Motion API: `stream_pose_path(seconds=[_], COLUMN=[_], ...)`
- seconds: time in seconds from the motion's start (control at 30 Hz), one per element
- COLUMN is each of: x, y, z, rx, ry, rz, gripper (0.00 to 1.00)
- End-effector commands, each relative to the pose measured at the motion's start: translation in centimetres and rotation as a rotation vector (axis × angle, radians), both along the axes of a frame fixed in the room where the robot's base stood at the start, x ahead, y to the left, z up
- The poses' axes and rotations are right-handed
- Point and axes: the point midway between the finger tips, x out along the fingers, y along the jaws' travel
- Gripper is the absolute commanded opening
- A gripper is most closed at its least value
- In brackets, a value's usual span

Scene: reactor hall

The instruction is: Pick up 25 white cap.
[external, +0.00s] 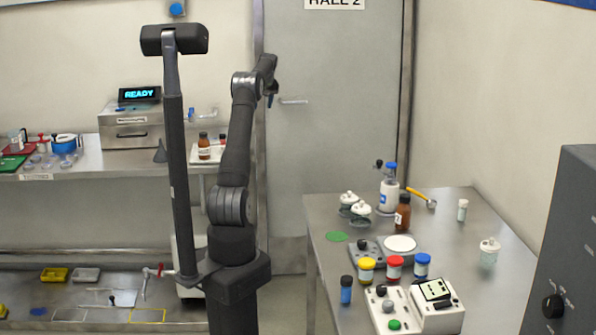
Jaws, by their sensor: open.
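A small white-capped vial (462,210) stands upright at the back right of the right-hand table (465,290). A white-lidded jar (489,252) stands near that table's right edge. Two more white-lidded jars, one behind (349,199) and one in front (361,213), stand at its back left. No number 25 is readable on any of them, so I cannot tell which cap is meant. My gripper (270,98) is raised in front of the door, well left of and above the table. It is small here and apart from all these things; nothing shows held in it.
A white-labelled bottle (389,195), a brown bottle (402,213), a scale (400,243) and jars with yellow (366,270), red (395,267) and blue (423,265) lids crowd the table's middle. A control box (435,310) is at the front. The table's right side has bare room.

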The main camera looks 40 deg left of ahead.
Motion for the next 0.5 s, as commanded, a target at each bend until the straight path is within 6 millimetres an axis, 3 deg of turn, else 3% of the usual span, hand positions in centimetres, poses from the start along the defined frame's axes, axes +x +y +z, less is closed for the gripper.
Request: stream_pose_path(seconds=[0.03,0.2,0.33,0.5], x=[-2.7,-9.4,-11.7,-11.9], y=[1.9,5.8,6.9,7.8], z=[-0.4,-1.8,-2.5,-4.7], rx=[-0.001,0.004,0.008,0.007], ry=[0.002,-0.001,-0.003,-0.002], rz=[0.078,0.282,0.351,0.363], gripper=[0.49,0.49,0.49,0.49])
